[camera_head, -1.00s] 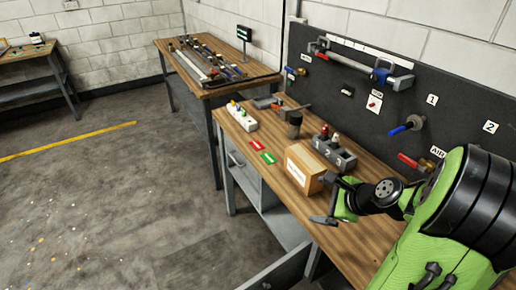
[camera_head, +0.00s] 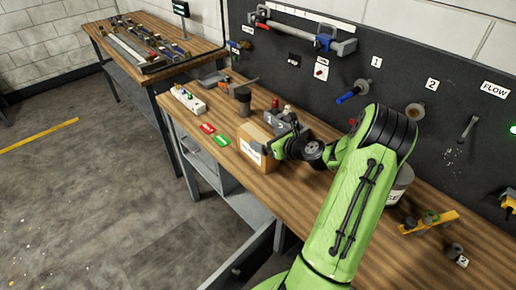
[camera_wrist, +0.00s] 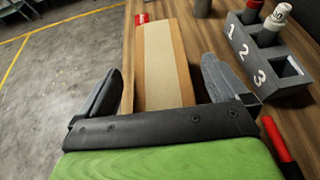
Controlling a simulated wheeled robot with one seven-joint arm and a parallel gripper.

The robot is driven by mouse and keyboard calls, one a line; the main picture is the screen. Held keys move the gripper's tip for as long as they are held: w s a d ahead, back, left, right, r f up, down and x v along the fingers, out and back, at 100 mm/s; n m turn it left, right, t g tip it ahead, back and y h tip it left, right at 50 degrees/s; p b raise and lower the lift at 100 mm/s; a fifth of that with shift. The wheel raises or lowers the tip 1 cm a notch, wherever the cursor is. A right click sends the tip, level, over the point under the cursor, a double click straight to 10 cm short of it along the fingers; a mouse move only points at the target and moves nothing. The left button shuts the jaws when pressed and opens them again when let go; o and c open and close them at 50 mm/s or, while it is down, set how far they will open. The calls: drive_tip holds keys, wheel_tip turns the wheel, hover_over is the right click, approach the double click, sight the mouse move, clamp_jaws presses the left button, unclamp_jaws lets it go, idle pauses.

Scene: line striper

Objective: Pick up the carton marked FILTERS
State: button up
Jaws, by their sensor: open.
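The carton (camera_head: 252,146) is a brown cardboard box with a white label on its front face. It stands on the wooden bench near the front edge; the label's text is too small to read. In the wrist view the carton (camera_wrist: 160,62) shows from above, with a pale tape strip along its top. My gripper (camera_wrist: 162,80) is open, with one finger on the left side and one on the right side of the carton's near end. In the head view my gripper (camera_head: 268,148) is at the carton's right side. I cannot tell whether the fingers touch it.
A grey numbered block (camera_wrist: 265,55) with bottles stands right of the carton. A red-handled tool (camera_wrist: 277,140) lies near the right finger. Red and green cards (camera_head: 214,134) lie left of the carton. A black pegboard (camera_head: 400,85) with tools stands behind the bench.

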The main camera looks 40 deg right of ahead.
sight(259, 136)
drive_tip(key=x, duration=0.3)
drive_tip(key=shift+w+f, duration=0.2)
drive_tip(key=shift+s+r, duration=0.1)
drive_tip(key=shift+s, duration=0.05)
drive_tip(key=shift+c, duration=0.3)
drive_tip(key=c, duration=1.7)
